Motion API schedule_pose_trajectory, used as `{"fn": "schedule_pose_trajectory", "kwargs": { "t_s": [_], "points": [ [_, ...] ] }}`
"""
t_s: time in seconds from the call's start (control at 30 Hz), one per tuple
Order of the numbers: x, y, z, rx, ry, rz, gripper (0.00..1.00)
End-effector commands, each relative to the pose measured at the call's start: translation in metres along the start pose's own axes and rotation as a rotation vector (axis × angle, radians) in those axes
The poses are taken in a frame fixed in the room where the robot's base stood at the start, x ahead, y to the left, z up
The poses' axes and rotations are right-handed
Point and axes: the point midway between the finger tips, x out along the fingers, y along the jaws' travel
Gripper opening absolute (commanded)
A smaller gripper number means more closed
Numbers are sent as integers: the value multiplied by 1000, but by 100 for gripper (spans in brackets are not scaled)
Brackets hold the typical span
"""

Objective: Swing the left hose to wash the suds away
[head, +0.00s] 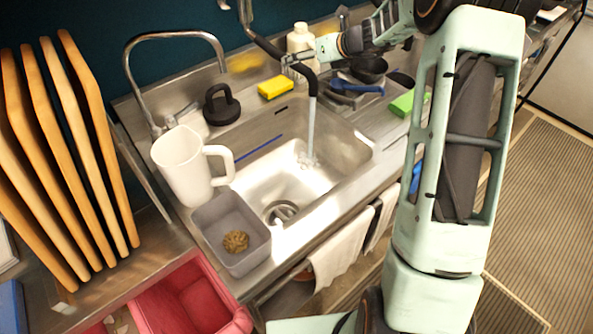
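The black hose (266,43) hangs from the top over the sink, and its curved end points down. A stream of water (311,130) runs from it into the right part of the steel sink (352,135). My gripper (291,61) reaches in from the right and appears closed around the hose just above its bend; the fingers are small in view. White patches on the sink floor (290,185) could be suds or glare; I cannot tell which. The drain (281,211) shows at the front left of the basin.
A chrome faucet (175,35) arches at the left. A white pitcher (180,165) and grey bin (215,215) stand at the sink's left edge. A yellow sponge (275,88), white bottle (299,40) and black-handled object (221,104) are behind. Blue-handled tools (355,88) and a green sponge (405,103) lie right.

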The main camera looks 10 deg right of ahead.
Motion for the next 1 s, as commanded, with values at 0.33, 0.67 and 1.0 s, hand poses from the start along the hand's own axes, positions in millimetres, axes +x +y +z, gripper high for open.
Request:
{"fn": "schedule_pose_trajectory", "kwargs": {
  "t_s": [0.33, 0.67, 1.0],
  "points": [
    [-44, 0, 1, 0, 0, -1, 81],
    [-70, 0, 0, 0, 0, 1, 81],
    [-69, 0, 0, 0, 0, 1, 81]
  ]
}}
